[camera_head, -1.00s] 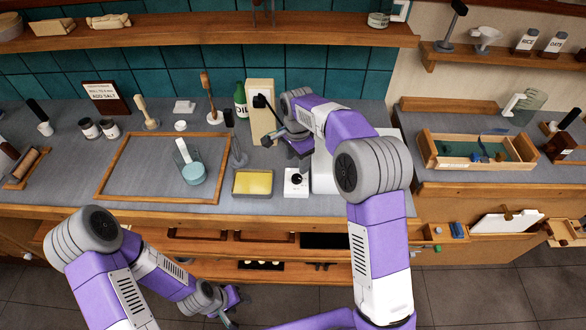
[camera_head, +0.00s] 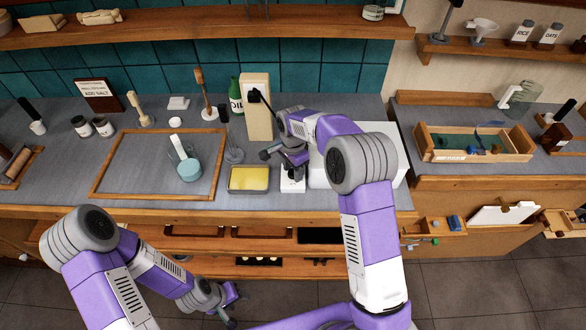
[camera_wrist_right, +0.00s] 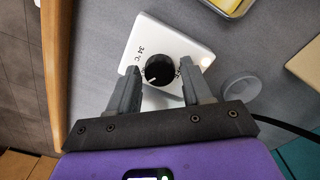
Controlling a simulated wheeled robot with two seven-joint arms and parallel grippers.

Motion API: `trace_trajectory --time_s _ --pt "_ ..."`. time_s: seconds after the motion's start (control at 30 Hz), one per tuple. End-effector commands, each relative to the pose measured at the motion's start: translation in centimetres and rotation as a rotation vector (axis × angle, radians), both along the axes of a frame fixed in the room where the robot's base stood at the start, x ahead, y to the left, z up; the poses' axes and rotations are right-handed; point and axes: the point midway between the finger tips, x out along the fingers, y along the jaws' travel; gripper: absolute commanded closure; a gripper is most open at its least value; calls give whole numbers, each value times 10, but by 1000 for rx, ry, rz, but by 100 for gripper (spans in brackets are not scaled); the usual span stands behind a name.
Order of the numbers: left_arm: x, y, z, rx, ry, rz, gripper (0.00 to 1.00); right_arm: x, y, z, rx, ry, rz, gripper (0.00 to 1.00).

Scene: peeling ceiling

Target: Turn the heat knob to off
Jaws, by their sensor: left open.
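The heat knob (camera_wrist_right: 160,70) is a round black dial with a white pointer mark, on a small white control box (camera_wrist_right: 150,38). Print on the box by the dial looks like "34 °C". In the head view the white box (camera_head: 292,186) sits at the counter's front, with the knob hidden under my right gripper (camera_head: 282,158). In the wrist view my right gripper (camera_wrist_right: 160,84) is open, one finger on each side of the knob; I cannot tell whether they touch it. My left gripper (camera_head: 232,305) is open and empty, low in front of the counter.
A larger white unit (camera_head: 390,150) is to the right.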

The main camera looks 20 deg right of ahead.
Motion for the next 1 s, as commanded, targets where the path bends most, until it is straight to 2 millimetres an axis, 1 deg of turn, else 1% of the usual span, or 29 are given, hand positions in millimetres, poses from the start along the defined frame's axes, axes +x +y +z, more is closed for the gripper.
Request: trace_trajectory --time_s 0.03,0.27,0.47,0.67,0.87,1.0 --pt "0 0 0 0 0 0 49 0 0 0 0 0 0 59" --pt "0 0 0 0 0 0 49 0 0 0 0 0 0 94" --pt "0 0 0 0 0 0 49 0 0 0 0 0 11 95" --pt "0 0 2 0 0 0 49 0 0 1 0 0 77 95" --pt "0 0 5 0 0 0 49 0 0 1 0 0 216 95" --pt "0 0 7 0 0 0 49 0 -1 1 0 -1 345 95"
